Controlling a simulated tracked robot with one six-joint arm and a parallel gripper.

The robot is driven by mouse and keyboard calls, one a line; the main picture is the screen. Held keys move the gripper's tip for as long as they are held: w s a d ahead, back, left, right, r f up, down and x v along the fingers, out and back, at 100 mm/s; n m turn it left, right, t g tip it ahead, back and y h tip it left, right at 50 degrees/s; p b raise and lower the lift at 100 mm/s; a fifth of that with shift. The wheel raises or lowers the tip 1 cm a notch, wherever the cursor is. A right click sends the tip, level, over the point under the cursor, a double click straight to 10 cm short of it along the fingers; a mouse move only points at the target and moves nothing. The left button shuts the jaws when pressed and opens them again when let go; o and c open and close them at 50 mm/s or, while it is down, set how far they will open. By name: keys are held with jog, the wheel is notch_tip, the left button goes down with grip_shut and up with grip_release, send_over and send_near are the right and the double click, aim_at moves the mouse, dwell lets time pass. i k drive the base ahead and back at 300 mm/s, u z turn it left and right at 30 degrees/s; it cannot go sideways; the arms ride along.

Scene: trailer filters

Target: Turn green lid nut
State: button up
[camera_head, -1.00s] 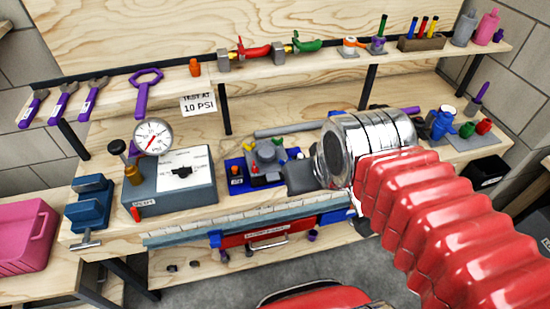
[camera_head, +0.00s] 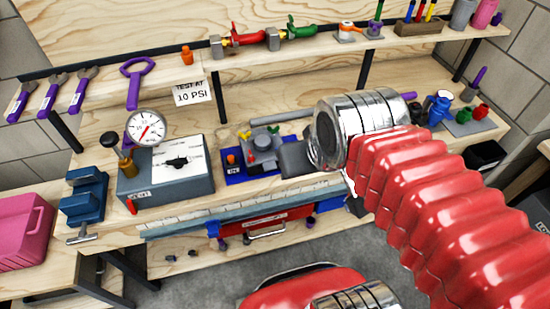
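A grey lidded housing (camera_head: 264,150) sits on a blue mat (camera_head: 235,178) at the middle of the bench. A small green nut (camera_head: 274,130) shows at the back right of its lid. A yellow nut (camera_head: 245,134) is at the back left and a red one (camera_head: 250,158) nearer the front. My red arm comes in from the right and ends in a shiny metal cylinder, just right of the housing. A dark grey block (camera_head: 297,160) sits between cylinder and housing and appears to be my gripper. Its fingers cannot be made out, nor whether they touch a nut.
A gauge (camera_head: 146,128) on a grey test box (camera_head: 168,172) and a blue vise (camera_head: 84,200) stand to the left. A shelf behind holds red-handled (camera_head: 249,38) and green-handled (camera_head: 302,30) valves. A grey pipe (camera_head: 282,117) lies behind the housing. Free bench is mainly behind it.

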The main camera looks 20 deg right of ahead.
aim_at(273, 129)
jog(key=k, duration=1.35)
jog(key=u, duration=0.25)
jog(key=i, duration=0.55)
jog(key=u, duration=0.5)
jog(key=i, duration=1.1)
jog(key=z, duration=0.2)
